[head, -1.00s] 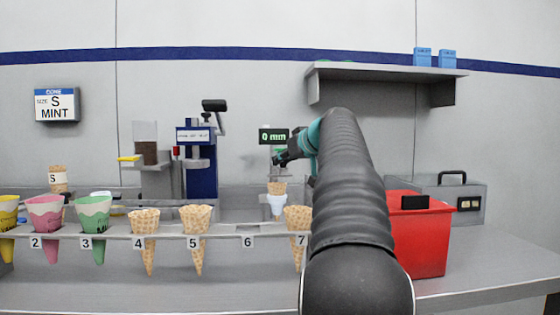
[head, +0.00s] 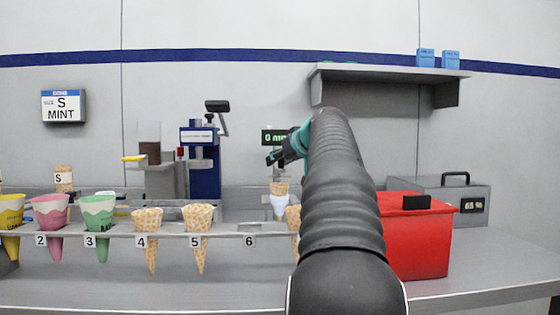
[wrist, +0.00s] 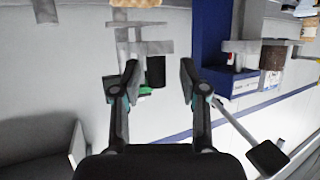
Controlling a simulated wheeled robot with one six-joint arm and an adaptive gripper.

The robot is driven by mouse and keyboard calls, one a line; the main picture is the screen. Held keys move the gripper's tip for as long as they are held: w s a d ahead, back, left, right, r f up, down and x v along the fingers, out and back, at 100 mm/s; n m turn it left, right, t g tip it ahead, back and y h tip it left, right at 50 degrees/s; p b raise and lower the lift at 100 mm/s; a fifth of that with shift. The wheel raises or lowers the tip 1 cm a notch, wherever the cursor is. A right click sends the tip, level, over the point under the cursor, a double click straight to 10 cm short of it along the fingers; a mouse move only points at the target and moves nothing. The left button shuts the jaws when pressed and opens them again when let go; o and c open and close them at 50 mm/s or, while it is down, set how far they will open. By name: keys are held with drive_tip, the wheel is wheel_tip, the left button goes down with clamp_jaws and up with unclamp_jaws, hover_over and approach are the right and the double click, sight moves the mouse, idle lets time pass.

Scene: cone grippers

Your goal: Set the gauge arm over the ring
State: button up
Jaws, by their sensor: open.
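The gauge's dark display (head: 273,136) glows green and reads about 0 mm on the back counter. Its grey stand (wrist: 135,45) shows upside down in the wrist view, near my left finger. A waffle cone (head: 279,188) sits in a white holder (head: 278,204) below the gauge. I cannot make out the ring apart from this holder. My gripper (head: 277,158) is in front of the gauge, just under the display's right side. In the wrist view my gripper (wrist: 158,72) is open with nothing held. The gauge arm is partly hidden and hard to tell apart from the stand.
A blue press (head: 203,165) stands left of the gauge. The front rack (head: 175,236) holds waffle cones and coloured cones; slot 6 is empty. A red bin (head: 420,240) and grey case (head: 440,185) are at right. A shelf (head: 385,72) hangs above right.

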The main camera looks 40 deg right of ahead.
drive_tip(key=v, duration=1.1)
drive_tip(key=shift+s+r, duration=0.15)
drive_tip(key=shift+s, duration=0.15)
drive_tip(key=shift+a, duration=0.1)
